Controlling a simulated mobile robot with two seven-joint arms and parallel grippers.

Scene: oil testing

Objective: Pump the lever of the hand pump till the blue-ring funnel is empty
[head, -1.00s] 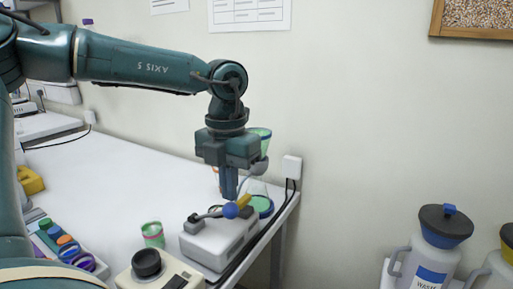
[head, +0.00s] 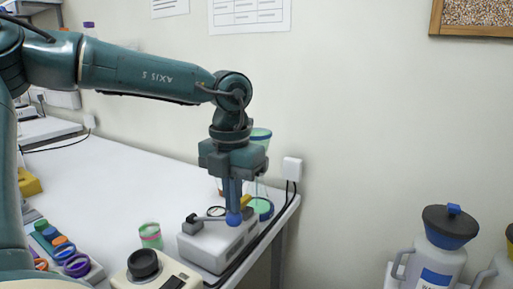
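The hand pump (head: 215,246) is a white box near the right edge of the table. Its lever ends in a blue ball knob (head: 234,219). My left gripper (head: 233,208) points down with its fingers together, and the fingertips are at the top of the knob. The knob shows below the fingertips, so it does not look enclosed. Behind the gripper stands the blue-ring funnel (head: 261,134), with green in its upper part; its lower part is partly hidden. Below it a clear vessel with green at its base (head: 262,208) shows. My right gripper is out of view.
A device with a black knob (head: 143,264) stands in front left of the pump, with a green and pink jar (head: 150,235) behind it. A tray of coloured rings (head: 97,273) is at left. Black cables run along the right table edge. A waste can (head: 436,262) stands at right.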

